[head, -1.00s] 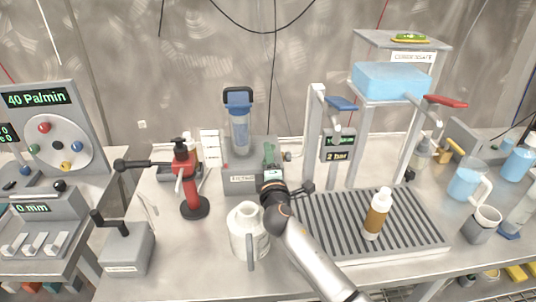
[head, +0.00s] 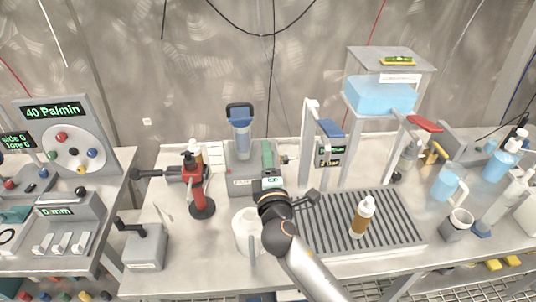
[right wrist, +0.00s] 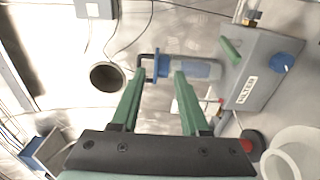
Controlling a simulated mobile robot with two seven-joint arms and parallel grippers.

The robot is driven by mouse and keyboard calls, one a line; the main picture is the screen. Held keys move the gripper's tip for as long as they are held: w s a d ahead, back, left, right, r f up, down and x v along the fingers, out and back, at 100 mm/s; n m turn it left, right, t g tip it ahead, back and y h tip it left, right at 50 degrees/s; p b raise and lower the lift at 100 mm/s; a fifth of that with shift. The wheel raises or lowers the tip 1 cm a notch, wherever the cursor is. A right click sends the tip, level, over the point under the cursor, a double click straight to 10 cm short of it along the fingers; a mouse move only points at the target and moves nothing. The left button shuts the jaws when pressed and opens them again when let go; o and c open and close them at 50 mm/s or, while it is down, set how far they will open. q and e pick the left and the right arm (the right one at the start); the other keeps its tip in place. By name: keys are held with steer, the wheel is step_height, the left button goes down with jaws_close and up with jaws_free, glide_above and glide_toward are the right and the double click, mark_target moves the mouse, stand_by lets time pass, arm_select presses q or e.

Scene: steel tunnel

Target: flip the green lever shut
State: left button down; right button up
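The green lever (head: 267,153) stands up from the top of a grey box, right of a clear cylinder with a blue cap (head: 240,140). In the right wrist view the lever (right wrist: 230,50) is right of the fingers, on the box labelled FILTER (right wrist: 262,68). My right gripper (head: 270,181) is at the front of the box, just below the lever in the head view. In the right wrist view its green fingers (right wrist: 160,74) are apart with nothing held, and the blue-capped cylinder shows behind their tips. Lever contact is not seen. My left gripper is out of view.
A white jug (head: 245,228) stands close left of my right forearm. A red dispenser (head: 197,185) is further left. A grooved tray (head: 395,232) with an amber bottle (head: 361,217) lies to the right. A brass fitting (head: 285,160) is right of the lever.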

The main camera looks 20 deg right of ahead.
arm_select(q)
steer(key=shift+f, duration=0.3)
arm_select(e)
steer(key=s, duration=0.3)
steer(key=shift+s+a+r, duration=0.25)
steer(key=shift+a+r, duration=0.1)
